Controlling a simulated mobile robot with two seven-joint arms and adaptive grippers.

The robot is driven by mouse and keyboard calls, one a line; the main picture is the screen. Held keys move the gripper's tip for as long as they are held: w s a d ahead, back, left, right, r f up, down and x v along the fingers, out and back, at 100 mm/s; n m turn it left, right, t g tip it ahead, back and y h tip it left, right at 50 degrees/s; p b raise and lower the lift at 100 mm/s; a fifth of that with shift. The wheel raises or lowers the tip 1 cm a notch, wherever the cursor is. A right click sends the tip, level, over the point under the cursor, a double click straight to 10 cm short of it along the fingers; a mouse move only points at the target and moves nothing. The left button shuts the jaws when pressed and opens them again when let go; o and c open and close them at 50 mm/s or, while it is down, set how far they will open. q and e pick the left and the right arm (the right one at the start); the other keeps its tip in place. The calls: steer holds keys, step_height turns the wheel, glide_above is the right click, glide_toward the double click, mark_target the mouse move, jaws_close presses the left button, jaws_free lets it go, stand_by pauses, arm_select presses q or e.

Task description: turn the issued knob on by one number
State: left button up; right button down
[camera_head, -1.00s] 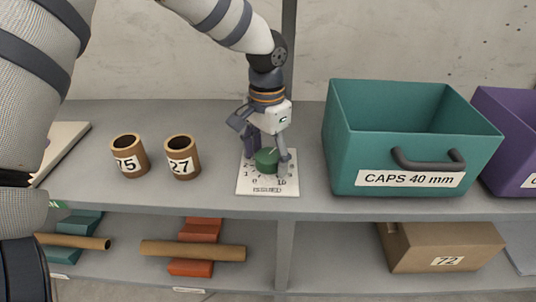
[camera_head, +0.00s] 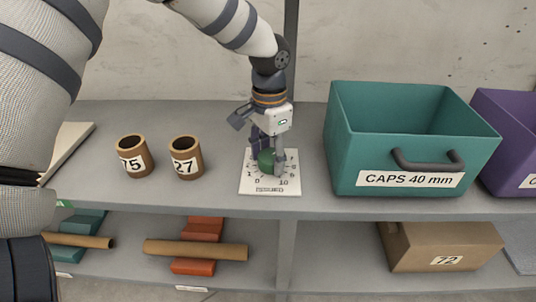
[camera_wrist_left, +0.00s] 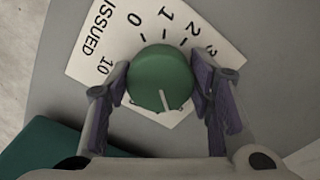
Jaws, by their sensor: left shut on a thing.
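The green round knob (camera_head: 266,161) sits on a white dial plate (camera_head: 247,182) with printed numbers, on the shelf. My left gripper (camera_head: 268,158) points down over it and is shut on the knob, one finger on each side. In the left wrist view the knob (camera_wrist_left: 160,77) is between the two fingers (camera_wrist_left: 162,88), and its white pointer line points toward the bottom of the picture. The plate (camera_wrist_left: 95,40) there reads "ISSUED", with 10, 0, 1, 2 and 3 showing; the numbers near the pointer are hidden. My right gripper is not in view.
Two brown tubes, marked 75 (camera_head: 134,158) and 27 (camera_head: 185,159), stand left of the plate. A teal bin (camera_head: 412,140) labelled "CAPS 40 mm" stands close on the right, with a purple bin (camera_head: 510,130) beyond. A lower shelf holds tubes and a cardboard box (camera_head: 440,247).

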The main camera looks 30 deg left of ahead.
mark_target(269, 155)
arm_select(q)
steer(key=shift+r+m, duration=0.1)
steer(key=shift+m, duration=1)
steer(key=shift+m+p, duration=0.4)
steer(key=shift+m, duration=0.5)
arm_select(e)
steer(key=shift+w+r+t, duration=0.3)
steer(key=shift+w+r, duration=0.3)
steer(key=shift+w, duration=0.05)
arm_select(q)
steer(key=o, duration=1.2)
steer(key=shift+c, duration=0.2)
step_height(269, 155, up, 7)
steer(key=shift+r, duration=0.15)
